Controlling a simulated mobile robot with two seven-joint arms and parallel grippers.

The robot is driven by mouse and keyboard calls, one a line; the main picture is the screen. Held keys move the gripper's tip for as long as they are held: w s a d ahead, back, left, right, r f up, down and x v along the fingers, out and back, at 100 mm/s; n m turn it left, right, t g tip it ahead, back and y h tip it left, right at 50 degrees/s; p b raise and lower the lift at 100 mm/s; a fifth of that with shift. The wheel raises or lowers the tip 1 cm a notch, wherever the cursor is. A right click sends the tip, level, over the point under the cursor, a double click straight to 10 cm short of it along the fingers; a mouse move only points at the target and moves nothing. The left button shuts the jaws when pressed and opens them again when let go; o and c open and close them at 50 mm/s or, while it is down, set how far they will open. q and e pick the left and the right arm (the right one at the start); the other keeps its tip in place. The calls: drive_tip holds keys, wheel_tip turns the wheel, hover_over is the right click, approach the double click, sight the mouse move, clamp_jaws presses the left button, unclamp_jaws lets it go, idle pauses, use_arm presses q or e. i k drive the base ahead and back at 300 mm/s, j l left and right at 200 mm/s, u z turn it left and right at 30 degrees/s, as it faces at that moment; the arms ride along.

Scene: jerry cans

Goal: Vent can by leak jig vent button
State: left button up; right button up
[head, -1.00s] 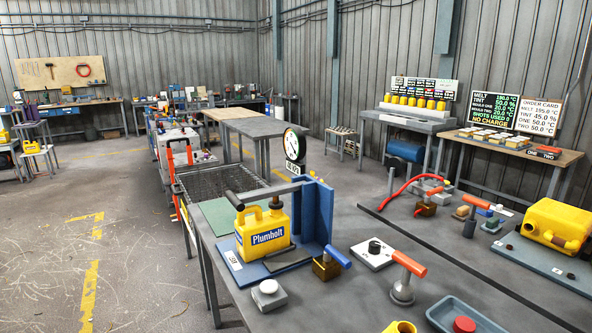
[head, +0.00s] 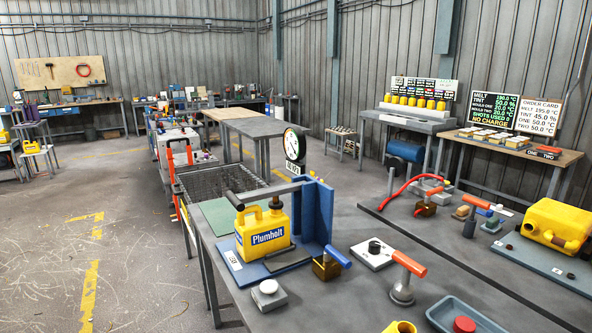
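A yellow can (head: 251,240) with a blue label stands upright on the blue base of the leak jig (head: 319,215), in front of its blue upright plate. A dark bar (head: 268,190) reaches from the plate to a round pad over the can's top left. A round dial (head: 293,146) stands behind the plate; its reading is too small to tell. A grey block with a white round button (head: 268,287) sits at the bench's front left. A white plate with a black knob (head: 374,248) lies to the right. I cannot tell which is the vent button. Neither gripper shows.
A brass block with a blue handle (head: 334,262) stands right of the can. An orange-handled tool (head: 404,280), a blue-grey tray (head: 464,318) and a yellow part (head: 400,327) are at the front. Another yellow can (head: 551,229) lies on the right bench. Open floor lies left.

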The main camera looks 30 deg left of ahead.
sight(268, 287)
drive_tip(key=j+u, duration=0.15)
drive_tip(key=j, duration=0.25)
drive_tip(key=i+j+u, duration=0.2)
drive_tip(key=j, duration=0.2)
drive_tip(key=j+u, duration=0.15)
drive_tip(key=j, duration=0.25)
drive_tip(key=i+j+u, duration=0.15)
drive_tip(key=j, duration=0.25)
